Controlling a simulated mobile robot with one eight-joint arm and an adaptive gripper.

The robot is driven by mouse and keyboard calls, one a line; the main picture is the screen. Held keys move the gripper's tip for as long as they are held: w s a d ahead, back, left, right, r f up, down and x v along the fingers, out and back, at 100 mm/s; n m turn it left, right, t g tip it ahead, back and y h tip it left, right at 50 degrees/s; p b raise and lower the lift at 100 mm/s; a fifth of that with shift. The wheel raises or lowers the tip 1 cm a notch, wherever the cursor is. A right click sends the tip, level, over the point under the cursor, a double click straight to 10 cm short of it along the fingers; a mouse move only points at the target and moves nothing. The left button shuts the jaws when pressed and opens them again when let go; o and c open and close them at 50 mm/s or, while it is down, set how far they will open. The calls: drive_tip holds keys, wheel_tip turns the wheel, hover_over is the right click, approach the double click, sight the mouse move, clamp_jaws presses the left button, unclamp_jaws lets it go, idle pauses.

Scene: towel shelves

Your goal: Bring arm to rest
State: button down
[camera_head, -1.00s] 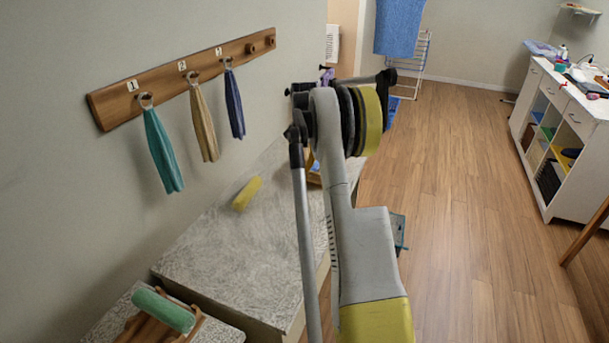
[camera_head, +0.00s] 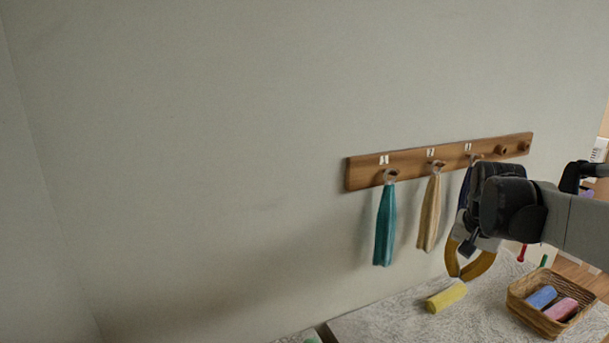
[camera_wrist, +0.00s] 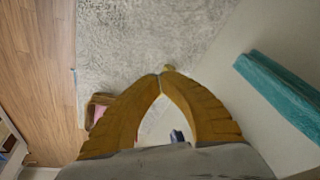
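My gripper (camera_head: 467,277) hangs in front of the hook rail at the right of the head view, above the speckled surface. Its yellow fingers point down. In the wrist view, the gripper (camera_wrist: 162,75) has its fingertips together and nothing visible held between them. My arm reaches in from the right edge of the head view. My gripper partly covers the dark blue towel (camera_head: 463,188) on the third hook.
A wooden rail (camera_head: 400,162) holds a teal towel (camera_head: 385,225) and a beige towel (camera_head: 429,215). A yellow rolled towel (camera_head: 446,298) lies on the speckled surface (camera_head: 395,318). A wicker basket (camera_head: 528,315) holds blue and pink rolls. The wall to the left is bare.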

drive_tip(key=s+a+f+n+t, duration=0.2)
drive_tip(key=s+a+f+n, duration=0.1)
drive_tip(key=s+a, duration=0.6)
drive_tip(key=s+a+f+n+t+y+b, duration=0.1)
drive_tip(key=s+a+n, duration=0.3)
drive_tip(key=s+a, duration=0.5)
drive_tip(key=shift+s+a+f+t, duration=0.15)
drive_tip(key=shift+a+f+t, duration=0.25)
drive_tip(key=shift+a+f, duration=0.4)
drive_tip(key=shift+d+f, duration=0.1)
